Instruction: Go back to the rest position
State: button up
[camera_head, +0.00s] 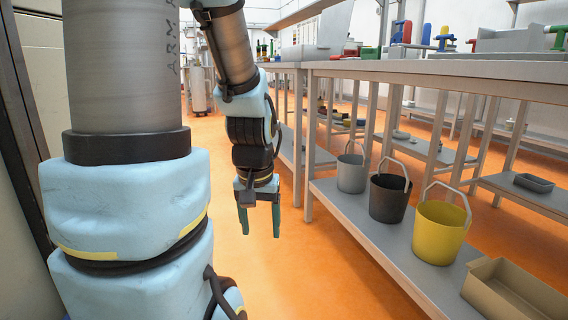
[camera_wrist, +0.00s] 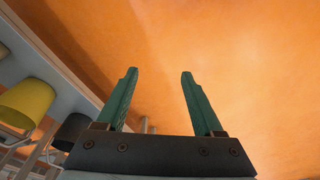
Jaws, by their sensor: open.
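My gripper (camera_head: 260,220) hangs from my arm left of the workbench in the head view, fingers pointing down over the orange floor. In the wrist view its two green fingers (camera_wrist: 158,98) stand apart with only floor between them. The gripper is open and empty. It touches nothing that I can see.
A long workbench (camera_head: 430,70) runs along the right. Its lower shelf (camera_head: 385,250) holds a grey bucket (camera_head: 352,173), a dark bucket (camera_head: 388,200), a yellow bucket (camera_head: 438,234) and a beige bin (camera_head: 512,292). The orange floor (camera_head: 285,280) below my gripper is clear.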

notch_tip(320, 180, up, 37)
jog(key=s+a+p, duration=0.1)
jog(key=p, duration=3.7)
jog(key=shift+s+a+n, duration=0.25)
jog(key=shift+a+n, duration=0.05)
jog(key=shift+a, duration=0.1)
